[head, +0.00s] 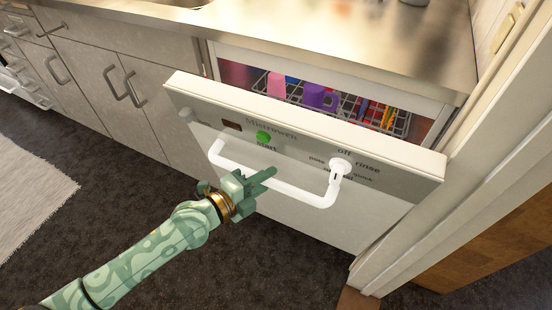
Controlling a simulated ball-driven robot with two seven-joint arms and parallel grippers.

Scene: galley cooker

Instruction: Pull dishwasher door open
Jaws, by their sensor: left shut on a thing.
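The white dishwasher door (300,225) is partly open, with its top edge tilted out from the counter front. Its panel has a green start button (264,137), a dial and printed words. A white bar handle (300,196) runs across the door front. My left gripper (264,175), on a green patterned arm, is shut on the left-middle part of the handle; its fingers hide some of the bar. Through the gap above the door a wire rack (345,104) shows, holding a purple mug (318,97) and other coloured dishes. My right gripper is not in view.
A steel counter (300,40) lies above the dishwasher. Grey cabinets (130,90) with bar handles stand to the left. A pale wall edge (440,190) stands close on the right. Dark floor (100,200) in front is clear, with a light rug (30,195) at far left.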

